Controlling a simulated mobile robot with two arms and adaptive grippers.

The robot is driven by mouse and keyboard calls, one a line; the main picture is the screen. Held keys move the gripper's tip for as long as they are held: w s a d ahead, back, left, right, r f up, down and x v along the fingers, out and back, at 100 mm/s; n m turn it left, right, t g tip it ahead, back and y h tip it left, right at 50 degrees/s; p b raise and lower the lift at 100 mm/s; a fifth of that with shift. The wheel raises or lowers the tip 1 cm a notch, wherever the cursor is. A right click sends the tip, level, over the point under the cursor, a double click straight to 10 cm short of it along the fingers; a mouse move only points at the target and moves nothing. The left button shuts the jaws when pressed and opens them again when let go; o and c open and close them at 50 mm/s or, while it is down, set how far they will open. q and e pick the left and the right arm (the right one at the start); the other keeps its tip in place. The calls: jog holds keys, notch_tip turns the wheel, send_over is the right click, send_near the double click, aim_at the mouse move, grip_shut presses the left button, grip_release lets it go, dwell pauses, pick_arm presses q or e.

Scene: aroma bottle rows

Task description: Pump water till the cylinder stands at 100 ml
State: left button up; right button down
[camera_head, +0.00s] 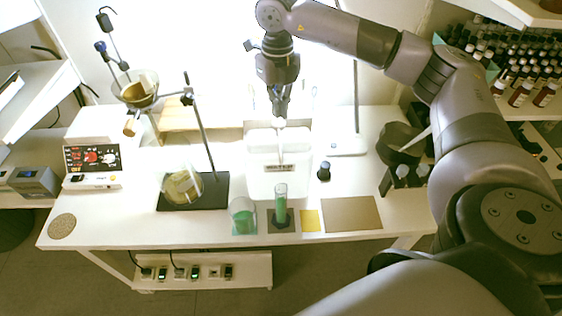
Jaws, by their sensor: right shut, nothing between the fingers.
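A clear graduated cylinder (281,190) stands upright on a dark square mat at the front middle of the table. Green shows in its lower part, but the scale is too small to read. A white water container (258,183) with a label stands behind it, its pump (281,140) rising at the top with a thin tube down the front. My right gripper (280,115) points down, shut and empty, right over the pump top. Whether it touches the pump I cannot tell. My left gripper is out of view.
A green-tinted beaker (243,217) stands just left of the cylinder. A yellow pad (309,221) and a brown mat (351,213) lie to the right. A small dark bottle (324,171) is right of the container.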

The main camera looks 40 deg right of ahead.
aim_at(279, 122)
jog(key=shift+s+f+b, duration=0.1)
jog(key=shift+f+b, duration=1.15)
jog(key=shift+f, duration=0.55)
dwell(0.7)
jog(key=shift+r+p, duration=1.1)
jog(key=shift+r, duration=0.6)
jog(key=shift+f+b, duration=1.25)
jog(key=shift+f, duration=0.55)
jog(key=shift+r, duration=0.15)
jog(key=shift+r+p, duration=1.2)
jog(key=shift+r, duration=0.5)
